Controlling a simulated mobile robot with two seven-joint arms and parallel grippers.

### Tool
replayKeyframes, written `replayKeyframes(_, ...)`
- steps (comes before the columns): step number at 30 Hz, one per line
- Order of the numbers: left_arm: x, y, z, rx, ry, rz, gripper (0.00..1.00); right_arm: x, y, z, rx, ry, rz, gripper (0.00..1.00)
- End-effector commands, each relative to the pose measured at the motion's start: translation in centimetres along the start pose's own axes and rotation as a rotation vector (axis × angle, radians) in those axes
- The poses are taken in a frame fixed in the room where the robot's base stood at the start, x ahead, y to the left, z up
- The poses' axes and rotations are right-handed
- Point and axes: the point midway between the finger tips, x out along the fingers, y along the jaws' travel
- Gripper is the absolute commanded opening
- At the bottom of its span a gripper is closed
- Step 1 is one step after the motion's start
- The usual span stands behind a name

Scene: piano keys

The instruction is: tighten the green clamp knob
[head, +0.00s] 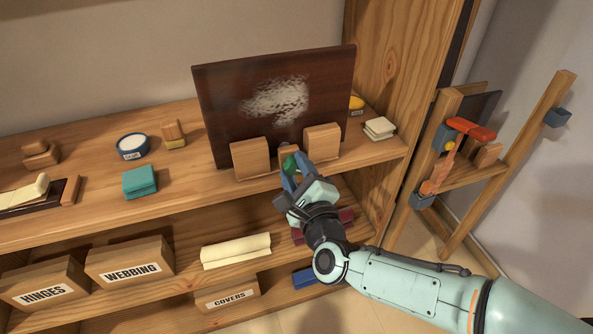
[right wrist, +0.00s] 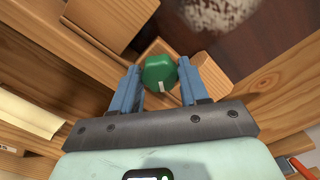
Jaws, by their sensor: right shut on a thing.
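The green clamp knob (head: 290,164) is at the front of the upper shelf, between two wooden blocks that stand before a dark board (head: 222,108). My right gripper (head: 288,174) reaches up to it from below right. In the right wrist view, the green knob (right wrist: 159,73) sits between the blue fingers of my right gripper (right wrist: 160,82), which is shut on it. A short white mark shows on the knob's lower edge. The fingers and hand hide part of the knob in the head view. My left gripper is in neither view.
The left wooden block (head: 250,158) and right wooden block (head: 322,142) flank the knob closely. A teal box (head: 140,182) and a round tin (head: 133,146) stand further left. Below are labelled boxes, including the covers box (head: 227,295), and a rolled cream cloth (head: 236,250).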

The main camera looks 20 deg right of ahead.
Motion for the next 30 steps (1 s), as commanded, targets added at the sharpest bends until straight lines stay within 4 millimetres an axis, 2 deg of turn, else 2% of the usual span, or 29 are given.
replayKeyframes(12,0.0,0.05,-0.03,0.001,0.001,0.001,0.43,0.05,-0.31,0.19,0.214,-0.005,-0.008,0.14)
replayKeyframes(30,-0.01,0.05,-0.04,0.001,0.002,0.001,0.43,0.06,-0.35,0.15,0.254,-0.004,-0.009,0.14)
